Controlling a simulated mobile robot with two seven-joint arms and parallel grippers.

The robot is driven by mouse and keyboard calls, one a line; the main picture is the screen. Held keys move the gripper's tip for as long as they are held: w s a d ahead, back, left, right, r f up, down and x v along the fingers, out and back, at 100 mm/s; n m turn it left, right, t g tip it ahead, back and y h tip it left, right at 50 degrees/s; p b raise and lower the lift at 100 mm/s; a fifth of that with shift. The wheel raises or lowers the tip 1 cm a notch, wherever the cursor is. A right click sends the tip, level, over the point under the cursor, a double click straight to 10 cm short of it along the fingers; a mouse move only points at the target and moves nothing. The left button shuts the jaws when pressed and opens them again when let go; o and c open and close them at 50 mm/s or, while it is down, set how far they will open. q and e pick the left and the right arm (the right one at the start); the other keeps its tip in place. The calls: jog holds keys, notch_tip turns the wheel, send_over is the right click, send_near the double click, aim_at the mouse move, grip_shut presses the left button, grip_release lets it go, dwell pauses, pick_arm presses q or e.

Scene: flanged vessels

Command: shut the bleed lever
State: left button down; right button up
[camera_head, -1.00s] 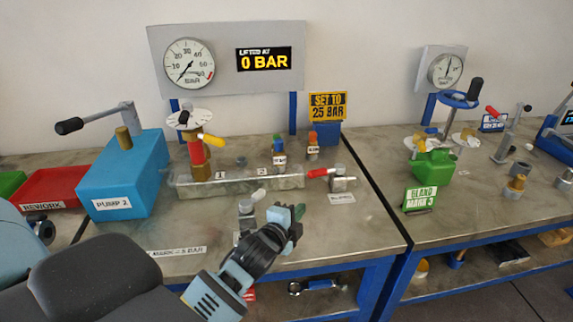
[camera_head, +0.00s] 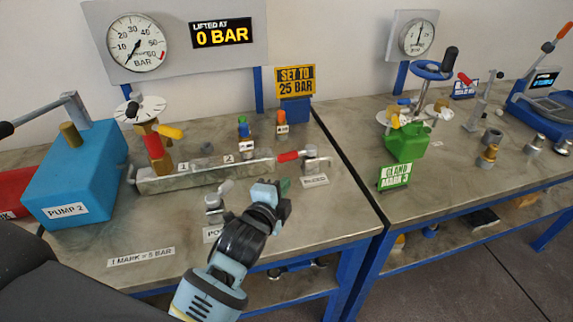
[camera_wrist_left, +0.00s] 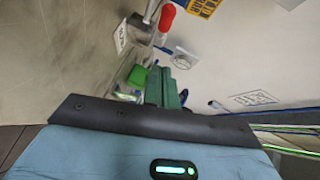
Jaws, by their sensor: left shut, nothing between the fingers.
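The bleed lever (camera_head: 288,156) has a red grip and points left from a small grey metal valve (camera_head: 315,162), above a label reading BLEED (camera_head: 314,181). In the left wrist view the red grip (camera_wrist_left: 167,18) shows near the top, beside the metal valve. My left gripper (camera_head: 284,187) is just in front and to the left of the valve, apart from the lever. Its green fingers (camera_wrist_left: 165,86) are together with nothing between them. My right gripper is not in view.
A small lever valve (camera_head: 217,198) stands left of my gripper. The blue pump (camera_head: 75,175) is far left, and a green vessel (camera_head: 411,141) is on the right bench. The bench front is mostly clear.

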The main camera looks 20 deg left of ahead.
pick_arm(q)
send_near(293, 158)
jog(key=w+d, duration=0.3)
jog(key=shift+w+a+f, duration=0.2)
jog(key=shift+w+a, duration=0.3)
jog(key=shift+w+a+f, duration=0.2)
jog(key=shift+w+a, duration=0.25)
jog(key=shift+a, duration=0.05)
jog(key=shift+w+a+f, duration=0.15)
jog(key=shift+w+a, duration=0.2)
jog(key=shift+w, duration=0.05)
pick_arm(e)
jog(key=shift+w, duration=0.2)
